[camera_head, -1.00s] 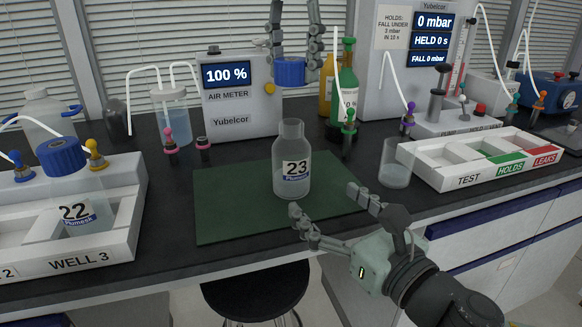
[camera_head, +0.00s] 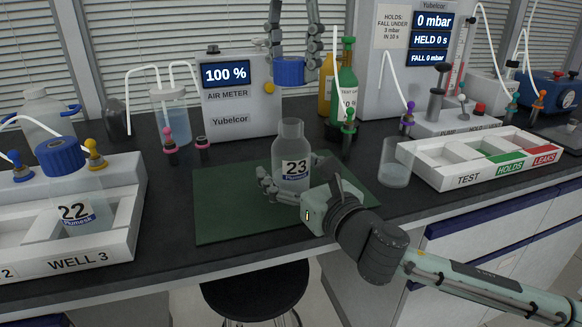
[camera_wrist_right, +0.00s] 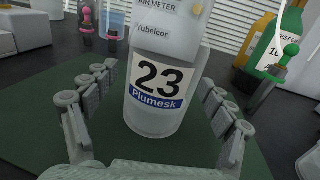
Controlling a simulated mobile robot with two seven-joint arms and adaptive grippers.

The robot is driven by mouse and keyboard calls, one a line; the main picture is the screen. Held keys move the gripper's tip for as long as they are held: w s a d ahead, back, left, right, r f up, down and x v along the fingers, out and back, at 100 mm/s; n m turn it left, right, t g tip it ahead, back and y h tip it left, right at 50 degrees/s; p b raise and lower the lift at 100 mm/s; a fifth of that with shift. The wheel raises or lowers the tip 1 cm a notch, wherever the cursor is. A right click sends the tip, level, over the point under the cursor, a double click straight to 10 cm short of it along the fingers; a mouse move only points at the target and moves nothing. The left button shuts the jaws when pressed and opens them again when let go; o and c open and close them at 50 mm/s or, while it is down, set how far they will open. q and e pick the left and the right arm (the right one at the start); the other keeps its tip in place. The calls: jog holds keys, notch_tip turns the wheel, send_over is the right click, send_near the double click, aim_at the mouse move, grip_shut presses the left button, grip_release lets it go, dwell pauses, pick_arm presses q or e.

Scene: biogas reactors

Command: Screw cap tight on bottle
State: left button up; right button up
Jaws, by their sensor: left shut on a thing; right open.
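Bottle 23 (camera_head: 292,150) stands upright and uncapped on the green mat (camera_head: 222,215). Its label also shows in the right wrist view (camera_wrist_right: 158,85). The blue cap (camera_head: 290,72) is held in my left gripper (camera_head: 291,62), in the air just above the bottle's open neck and apart from it. My right gripper (camera_head: 293,190) is open low around the bottle. In the right wrist view its fingers (camera_wrist_right: 158,110) stand on either side of the bottle, with gaps to both sides. The head view hides part of the right gripper's far finger.
Bottle 22 (camera_head: 76,215) with a blue cap sits in the WELL 3 tray (camera_head: 85,262) at left. The air meter (camera_head: 237,120) and a green bottle (camera_head: 345,85) stand behind. A clear beaker (camera_head: 394,172) and the sorting tray (camera_head: 440,180) are at right.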

jog(key=shift+c, duration=0.3)
jog(key=c, duration=1.7)
pick_arm(q)
send_over(293, 120)
jog(key=shift+s+f, duration=0.1)
jog(key=shift+f, duration=2.35)
jog(key=shift+f, duration=0.15)
jog(key=shift+f, duration=0.75)
jog(key=shift+f, duration=0.6)
